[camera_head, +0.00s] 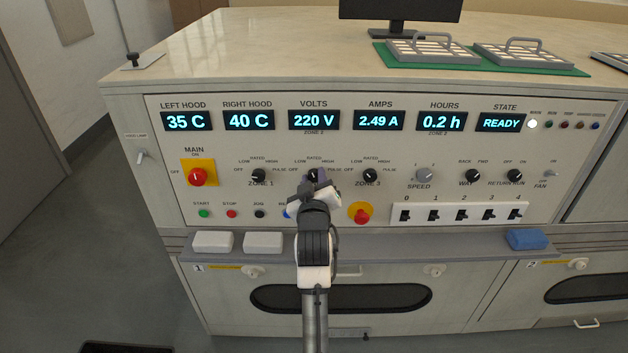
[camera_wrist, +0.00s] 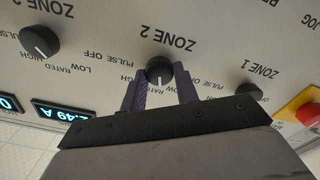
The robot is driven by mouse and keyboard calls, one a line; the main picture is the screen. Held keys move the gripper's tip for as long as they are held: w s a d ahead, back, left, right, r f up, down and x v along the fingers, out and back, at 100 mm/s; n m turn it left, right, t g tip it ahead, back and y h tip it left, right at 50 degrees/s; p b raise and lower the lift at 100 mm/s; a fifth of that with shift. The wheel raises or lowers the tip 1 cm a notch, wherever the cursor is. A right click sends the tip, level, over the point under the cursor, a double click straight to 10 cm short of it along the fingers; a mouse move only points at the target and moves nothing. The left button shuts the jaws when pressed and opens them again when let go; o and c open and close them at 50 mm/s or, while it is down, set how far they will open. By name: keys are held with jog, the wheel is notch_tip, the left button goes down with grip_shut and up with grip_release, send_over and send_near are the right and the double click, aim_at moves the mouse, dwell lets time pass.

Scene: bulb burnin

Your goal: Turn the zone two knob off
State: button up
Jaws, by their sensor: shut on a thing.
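The zone two knob (camera_head: 313,174) is a round black dial on the panel below the 220 V display. My gripper (camera_head: 316,182) reaches it from below and hides part of it in the head view. In the wrist view, which is upside down, the knob (camera_wrist: 160,68) sits between the two purple fingers of my gripper (camera_wrist: 160,76), which is shut on it. Its white pointer line points down in that view, toward the RATED mark. The ZONE 2 label is hidden by my gripper in the head view but shows in the wrist view.
The zone one knob (camera_head: 259,176) and zone three knob (camera_head: 370,175) flank it closely. A red main switch (camera_head: 197,176) is at left, and a red knob on yellow (camera_head: 361,213) is low right. A ledge (camera_head: 380,241) with white blocks (camera_head: 212,241) runs below.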

jog(key=n, duration=0.6)
jog(key=shift+a+f+b, duration=0.1)
jog(key=shift+b, duration=0.2)
jog(key=n+b, duration=0.1)
jog(key=n, duration=0.4)
jog(key=shift+n, duration=0.4)
jog(key=o, duration=1)
jog(key=shift+s, duration=6.95)
